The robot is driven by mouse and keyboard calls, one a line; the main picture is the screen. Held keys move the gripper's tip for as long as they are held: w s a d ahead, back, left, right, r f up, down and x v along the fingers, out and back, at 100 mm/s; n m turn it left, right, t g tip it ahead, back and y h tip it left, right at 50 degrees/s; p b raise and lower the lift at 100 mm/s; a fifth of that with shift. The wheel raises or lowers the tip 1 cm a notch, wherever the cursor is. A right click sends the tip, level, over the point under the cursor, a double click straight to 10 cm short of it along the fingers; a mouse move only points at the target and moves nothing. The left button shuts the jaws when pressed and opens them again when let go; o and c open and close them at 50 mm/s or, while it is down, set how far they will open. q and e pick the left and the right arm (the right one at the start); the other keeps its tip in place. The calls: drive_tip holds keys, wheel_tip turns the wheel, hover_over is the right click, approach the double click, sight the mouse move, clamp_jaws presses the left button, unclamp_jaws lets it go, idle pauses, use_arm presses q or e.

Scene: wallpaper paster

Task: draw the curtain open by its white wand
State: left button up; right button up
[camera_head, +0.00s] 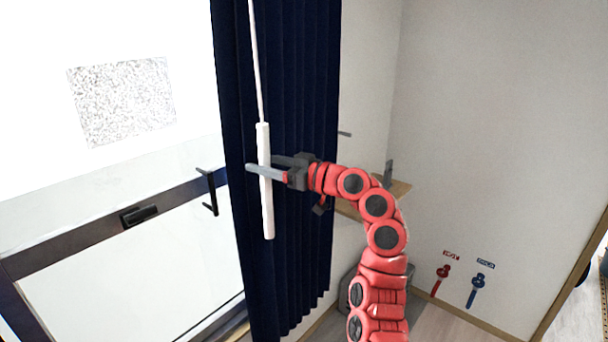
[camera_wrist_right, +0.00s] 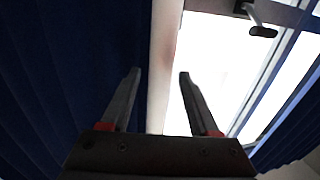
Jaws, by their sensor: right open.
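The dark navy curtain (camera_head: 290,90) hangs in folds, gathered in a narrow strip at the right side of the bright window. The white wand (camera_head: 267,215) hangs nearly upright in front of it, on a thin white rod. My right gripper (camera_head: 260,165) is at the middle of the wand's thick part, with one finger crossing in front of it. In the right wrist view the wand (camera_wrist_right: 165,50) stands between the two spread fingers, with the curtain (camera_wrist_right: 60,70) to the left. Whether a finger touches it, I cannot tell. My left gripper is not in view.
The glass door or window (camera_head: 110,220) has a black handle (camera_head: 211,192) left of the curtain. A small wooden shelf (camera_head: 398,189) is on the wall behind my right arm. Red (camera_head: 441,280) and blue (camera_head: 478,290) valves sit low on the right wall.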

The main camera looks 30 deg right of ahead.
drive_tip(key=b+v, duration=0.1)
drive_tip(key=v, duration=1.3)
drive_tip(key=shift+b, duration=0.4)
